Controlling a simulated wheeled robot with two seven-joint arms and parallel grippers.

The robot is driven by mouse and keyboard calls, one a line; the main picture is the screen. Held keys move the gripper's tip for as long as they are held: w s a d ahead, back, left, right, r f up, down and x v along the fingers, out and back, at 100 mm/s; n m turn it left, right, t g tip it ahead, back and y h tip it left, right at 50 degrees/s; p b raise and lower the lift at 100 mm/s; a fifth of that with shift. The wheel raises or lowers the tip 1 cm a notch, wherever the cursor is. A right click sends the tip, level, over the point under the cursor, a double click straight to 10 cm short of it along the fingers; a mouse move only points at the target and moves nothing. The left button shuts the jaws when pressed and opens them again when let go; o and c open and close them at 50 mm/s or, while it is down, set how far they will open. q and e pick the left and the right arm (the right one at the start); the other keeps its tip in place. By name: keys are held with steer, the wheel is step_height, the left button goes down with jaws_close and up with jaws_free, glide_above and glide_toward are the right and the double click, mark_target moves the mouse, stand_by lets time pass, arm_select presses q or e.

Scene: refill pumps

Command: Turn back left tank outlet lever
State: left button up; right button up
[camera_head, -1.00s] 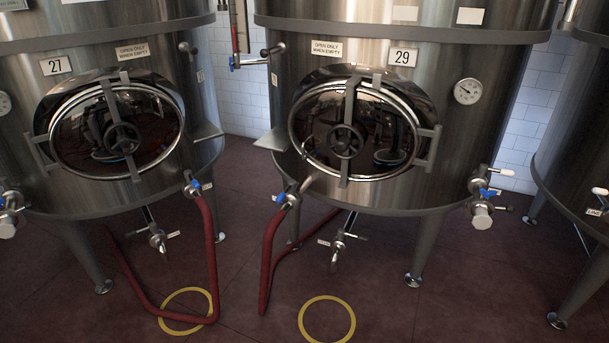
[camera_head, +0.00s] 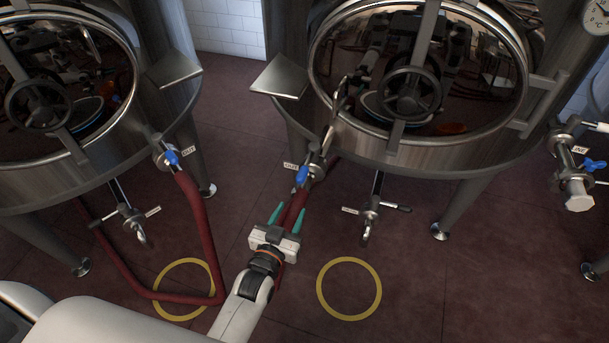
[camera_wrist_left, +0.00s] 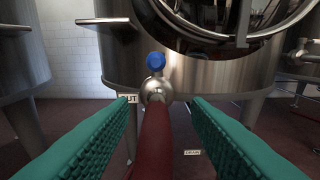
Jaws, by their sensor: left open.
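The outlet valve of the middle tank (camera_head: 412,161) has a blue lever (camera_head: 301,174), with a red hose (camera_head: 297,208) running down from the valve. In the left wrist view the blue lever (camera_wrist_left: 156,61) stands above the round valve body, beside a label ending in "UT". The tank at left (camera_head: 20,190) has a similar outlet with a blue lever (camera_head: 171,157) and red hose. My left gripper (camera_head: 288,212) is open, its teal fingers pointing at the middle tank's outlet. The fingers lie either side of the hose in the left wrist view, short of the lever. My right gripper is not in view.
Drain valves (camera_head: 371,211) hang under the tanks, another (camera_head: 133,218) at left. Metal shelf plates (camera_head: 282,77) jut out between the tanks. Yellow rings (camera_head: 349,260) mark the floor. A valve with a blue handle (camera_head: 593,165) is at far right. Floor between the tanks is clear.

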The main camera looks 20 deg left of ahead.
mark_target(304, 171)
arm_select(q)
steer(key=shift+t, duration=0.4)
steer(key=w+r, duration=0.1)
steer(key=w, duration=0.7)
steer(key=w+r, duration=0.1)
steer(key=w, duration=0.3)
steer(key=shift+w+r+b, duration=0.2)
steer(key=shift+r+b, duration=0.1)
steer(key=shift+b, duration=0.05)
steer(key=shift+c, duration=0.4)
jaws_close()
